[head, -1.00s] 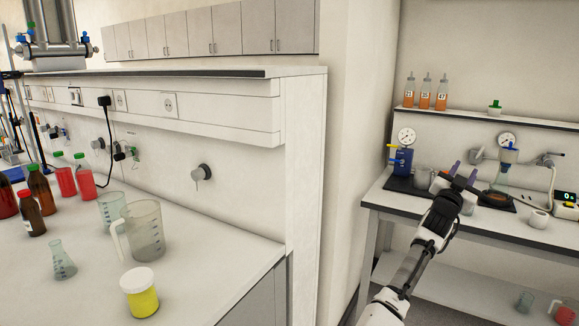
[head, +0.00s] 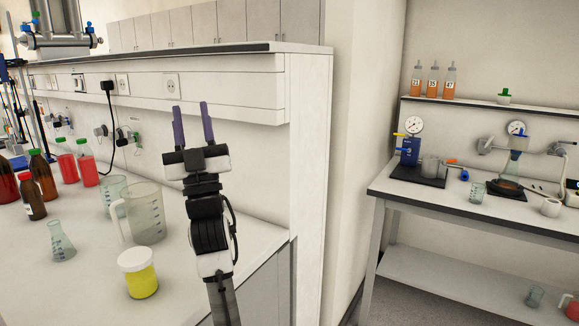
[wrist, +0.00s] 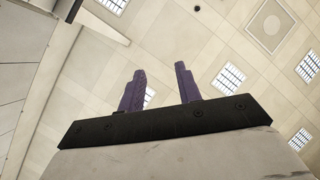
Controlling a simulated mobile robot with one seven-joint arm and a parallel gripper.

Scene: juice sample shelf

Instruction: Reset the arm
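My gripper (head: 193,124) is raised in front of the left bench in the head view, with its two purple fingers pointing up. The fingers stand apart with nothing between them. In the wrist view my gripper (wrist: 157,88) also shows open and empty, with only the ceiling and its light panels beyond. My arm rises from the bottom of the head view, in front of the bench's right end.
The left bench (head: 185,262) holds a yellow-filled jar (head: 138,275), a large beaker (head: 146,215), a flask (head: 60,243) and several bottles. A right table (head: 455,207) carries lab equipment. Orange bottles (head: 433,80) stand on a shelf (head: 470,109). Floor between is clear.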

